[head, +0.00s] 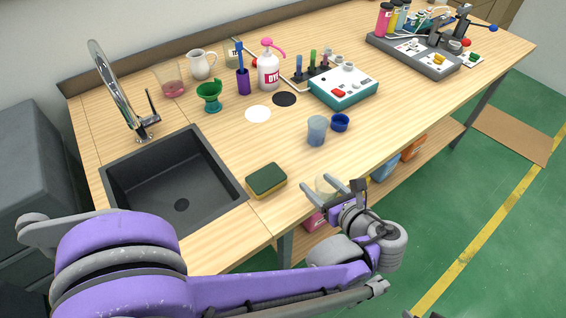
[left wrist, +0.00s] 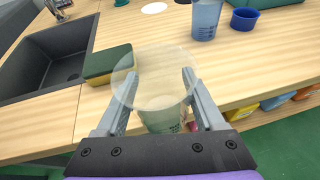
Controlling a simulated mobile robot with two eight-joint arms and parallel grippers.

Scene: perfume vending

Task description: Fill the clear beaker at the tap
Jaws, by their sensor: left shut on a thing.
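My left gripper (head: 332,188) is shut on the clear beaker (head: 325,182), over the table's front edge. In the left wrist view the clear beaker (left wrist: 155,78) sits between the two fingers (left wrist: 155,95), its round rim facing the camera. I cannot tell whether anything is in it. The silver tap (head: 118,92) curves over the dark sink (head: 215,190) at the left, away from the gripper. The tap's base also shows at the top of the left wrist view (left wrist: 60,8). My right gripper is not in view.
A green and yellow sponge (head: 266,180) lies between the sink and gripper. A blue-grey beaker (head: 316,132) and a blue cup (head: 340,122) stand behind the gripper. A pink-tinted glass (head: 171,82), white jug (head: 202,64) and green funnel (head: 210,96) stand right of the tap.

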